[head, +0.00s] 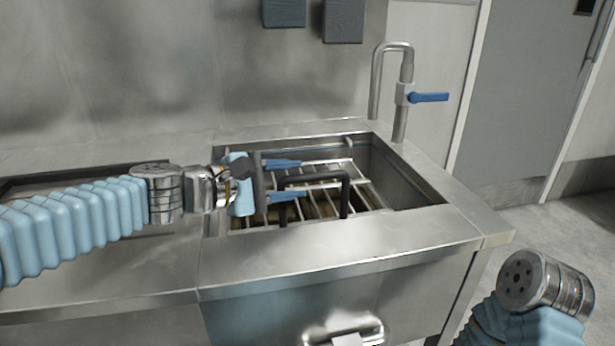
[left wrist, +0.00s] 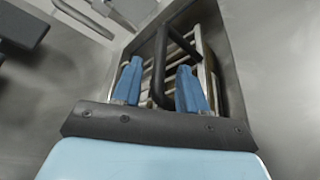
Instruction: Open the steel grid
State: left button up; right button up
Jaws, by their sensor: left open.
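The steel grid (head: 325,205) lies inside the sink basin as a set of parallel metal bars. A black handle (head: 345,197) stands up from it; it also shows in the left wrist view (left wrist: 160,85). My left gripper (head: 285,180) is over the basin with its two blue fingers apart. In the left wrist view (left wrist: 158,68) the handle's bar lies between the open fingers, with gaps on both sides. I cannot tell whether a finger touches it. The gripper body hides the grid's left part. My right gripper is out of view; only my right wrist shows.
The basin rim (head: 350,238) and steel counter surround the grid. A tap (head: 403,95) with a blue lever (head: 428,97) stands at the back right corner. Two dark boxes (head: 343,20) hang on the back wall. A bright handle (head: 345,332) is on the counter's front.

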aim_at(299, 179)
pick_arm(q)
jog(key=x, duration=0.4)
grip_shut()
dwell(0.4)
